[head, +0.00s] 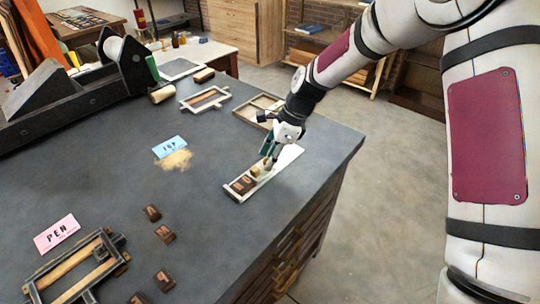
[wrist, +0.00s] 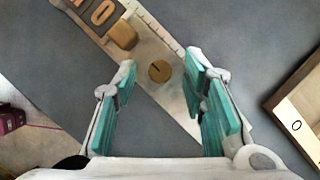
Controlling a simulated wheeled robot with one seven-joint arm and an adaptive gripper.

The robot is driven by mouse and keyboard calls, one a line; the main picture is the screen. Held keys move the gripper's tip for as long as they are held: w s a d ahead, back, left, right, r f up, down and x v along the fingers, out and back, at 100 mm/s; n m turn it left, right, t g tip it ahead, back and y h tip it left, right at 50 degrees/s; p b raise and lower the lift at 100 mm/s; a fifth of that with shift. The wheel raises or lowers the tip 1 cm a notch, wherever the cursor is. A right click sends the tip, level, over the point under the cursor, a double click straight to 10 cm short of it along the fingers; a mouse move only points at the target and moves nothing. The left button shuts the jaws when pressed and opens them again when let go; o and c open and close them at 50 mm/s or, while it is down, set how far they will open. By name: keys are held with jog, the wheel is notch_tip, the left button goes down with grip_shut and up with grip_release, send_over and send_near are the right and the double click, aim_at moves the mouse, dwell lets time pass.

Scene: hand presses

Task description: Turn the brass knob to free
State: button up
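The round brass knob (wrist: 159,71) has a short dark slanted mark and sits on a long pale metal stick (wrist: 165,95). My gripper (wrist: 160,82) is open, with one teal-padded finger on each side of the knob. I see gaps between the pads and the knob; how high the fingers are above it, I cannot tell. A brass-coloured block (wrist: 122,36) sits beside the knob, against dark letter tiles (wrist: 97,12) in the stick. In the head view my gripper (head: 270,160) is over the stick (head: 287,159), and the knob is hard to make out there.
The stick lies near the table's (head: 215,215) right edge. A wooden frame (head: 258,106) and a white-edged frame (head: 206,99) lie behind it. A blue card (head: 170,147) and several loose letter blocks (head: 165,234) lie to the left. The table between is clear.

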jog(key=shift+c, duration=0.6)
grip_shut()
jog(key=shift+w+n, duration=0.1)
jog(key=shift+n, duration=0.2)
jog(key=n+b, duration=0.1)
jog(key=n+g+b, duration=0.1)
jog(key=shift+w+f+n, duration=0.1)
jog(key=shift+w+n, duration=0.1)
jog(key=shift+n, duration=0.1)
jog(key=n+g+b, duration=0.1)
jog(key=n+b, duration=0.1)
jog(key=n+h+b, duration=0.1)
jog(key=n, duration=0.2)
jog(key=shift+w+a+g+h+b, duration=0.1)
jog(key=shift+a+g+h+b, duration=0.1)
jog(key=shift+g+h+b, duration=0.15)
jog(key=n+h+b, duration=0.1)
jog(key=n, duration=0.2)
jog(key=n+g+b, duration=0.1)
jog(key=n, duration=0.1)
jog(key=shift+w+a+n+h, duration=0.1)
jog(key=shift+a+n+h, duration=0.05)
jog(key=shift+n+h, duration=0.25)
jog(key=shift+a+n+h+b, duration=0.15)
jog(key=shift+n+h+b, duration=0.65)
jog(key=shift+n, duration=1.1)
